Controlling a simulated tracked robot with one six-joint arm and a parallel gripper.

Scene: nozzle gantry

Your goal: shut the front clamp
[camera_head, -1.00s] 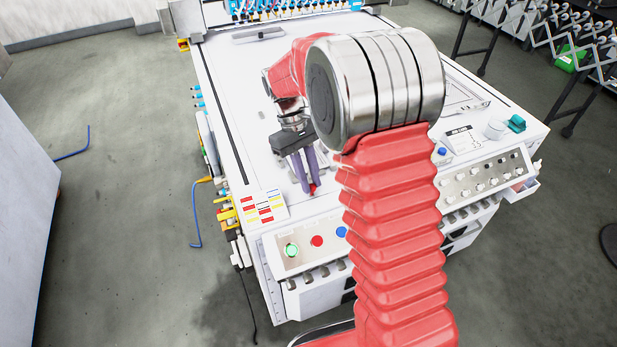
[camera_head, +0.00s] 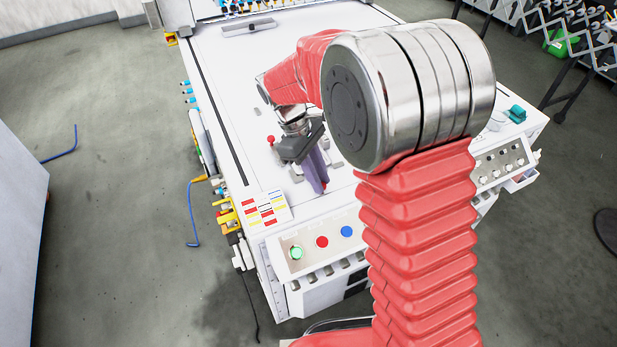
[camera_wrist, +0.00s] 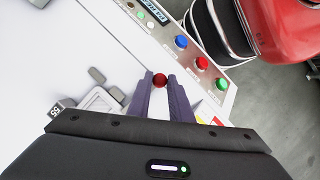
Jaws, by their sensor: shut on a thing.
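My gripper (camera_wrist: 160,82) has its two purple fingers shut on a dark red ball knob (camera_wrist: 160,80), which sits between the fingertips in the wrist view. I take this knob to be the front clamp's handle end; its stem is hidden by the fingers. A grey clamp body (camera_wrist: 100,101) lies on the white bed just left of the fingers. In the head view my gripper (camera_head: 320,188) points down at the front part of the white table (camera_head: 235,85), and the held knob is hidden there. Another red knob (camera_head: 271,139) stands farther back, left of my gripper.
The front panel carries a green button (camera_head: 296,252), a red button (camera_head: 322,242) and a blue button (camera_head: 347,231). A colored label sheet (camera_head: 263,209) lies at the front left corner. Grey blocks (camera_wrist: 97,75) lie near the clamp. Open bed shows behind.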

